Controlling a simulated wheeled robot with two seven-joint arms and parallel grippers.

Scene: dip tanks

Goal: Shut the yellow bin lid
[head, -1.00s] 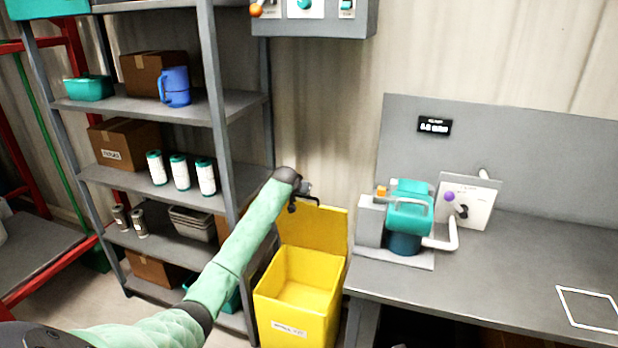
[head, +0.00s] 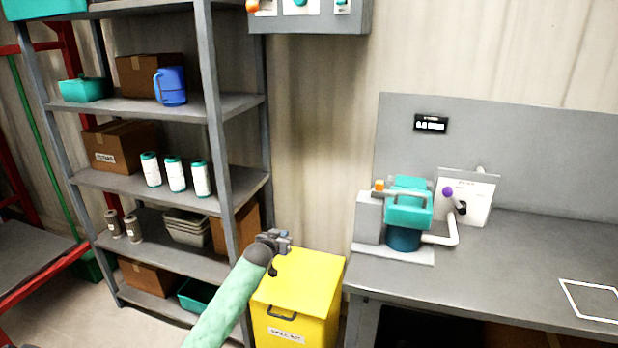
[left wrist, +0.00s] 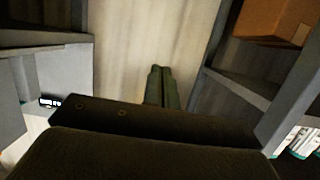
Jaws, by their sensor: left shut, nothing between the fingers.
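The yellow bin (head: 290,327) stands on the floor between the shelf rack and the workbench. Its yellow lid (head: 305,278) lies flat across the top, closed over the opening, and the inside is hidden. A dark handle shows on the bin's front. My left gripper (head: 284,240) is at the lid's back left in the head view, shut and empty; whether it touches the lid I cannot tell. In the left wrist view its closed fingers (left wrist: 160,82) point toward the pale wall. My right gripper is not in view.
A grey shelf rack (head: 222,150) with boxes, canisters and trays stands close on the left of my arm. A grey workbench (head: 480,270) with a teal pump (head: 408,205) is on the right. A control box (head: 310,17) hangs on the wall above.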

